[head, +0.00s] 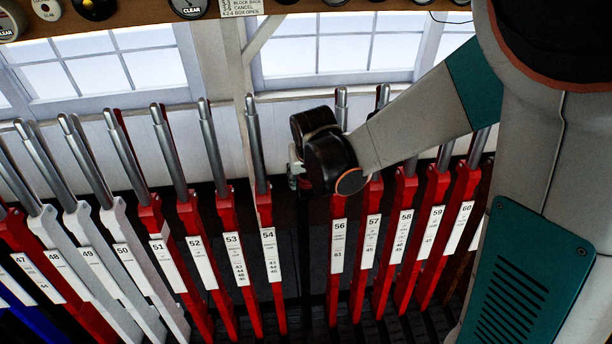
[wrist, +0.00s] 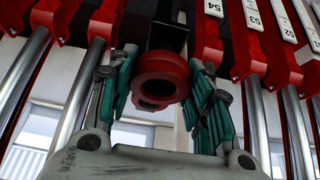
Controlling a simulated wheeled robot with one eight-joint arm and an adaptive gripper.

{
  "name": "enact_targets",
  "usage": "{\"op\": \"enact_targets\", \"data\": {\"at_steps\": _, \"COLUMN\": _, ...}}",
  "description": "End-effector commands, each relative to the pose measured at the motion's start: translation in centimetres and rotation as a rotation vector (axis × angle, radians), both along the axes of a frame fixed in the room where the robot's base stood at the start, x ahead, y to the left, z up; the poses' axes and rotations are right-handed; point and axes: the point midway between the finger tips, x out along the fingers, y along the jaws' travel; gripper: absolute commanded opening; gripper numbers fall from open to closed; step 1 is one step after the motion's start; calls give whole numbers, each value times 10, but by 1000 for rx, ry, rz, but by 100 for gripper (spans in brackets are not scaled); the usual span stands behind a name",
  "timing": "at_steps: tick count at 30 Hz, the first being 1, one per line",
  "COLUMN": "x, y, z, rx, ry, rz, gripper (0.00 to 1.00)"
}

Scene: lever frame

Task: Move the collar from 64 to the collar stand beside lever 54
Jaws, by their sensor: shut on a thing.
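The red ring-shaped collar (wrist: 160,82) is between the teal fingers of my gripper (wrist: 158,88) in the wrist view, and the gripper is shut on it. A black upright (wrist: 168,36), seemingly the collar stand, shows right behind the collar; I cannot tell whether they touch. In the head view my gripper (head: 296,172) is just right of lever 54 (head: 268,240), above a dark post (head: 304,245) in the gap between levers 54 and 56. The dark wrist hides most of the collar there. Lever 54's label also shows in the wrist view (wrist: 213,8).
Red lever 53 (head: 233,245) stands left of lever 54. Red lever 56 (head: 338,240) stands close to the right, partly behind my wrist. More red levers, including lever 57 (head: 370,240), run right beneath my forearm. Windows (head: 340,42) line the back wall.

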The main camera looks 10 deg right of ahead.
Motion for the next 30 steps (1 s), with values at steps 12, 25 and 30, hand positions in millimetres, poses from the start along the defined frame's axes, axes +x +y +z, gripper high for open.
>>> {"op": "enact_targets", "data": {"at_steps": 12, "x": 0, "y": 0, "z": -12, "rx": 0, "ry": 0, "rz": 0, "gripper": 25}}
{"op": "enact_targets", "data": {"at_steps": 25, "x": 0, "y": 0, "z": -22, "rx": 0, "ry": 0, "rz": 0, "gripper": 25}}
{"op": "enact_targets", "data": {"at_steps": 30, "x": 0, "y": 0, "z": -22, "rx": 0, "ry": 0, "rz": 0, "gripper": 25}}
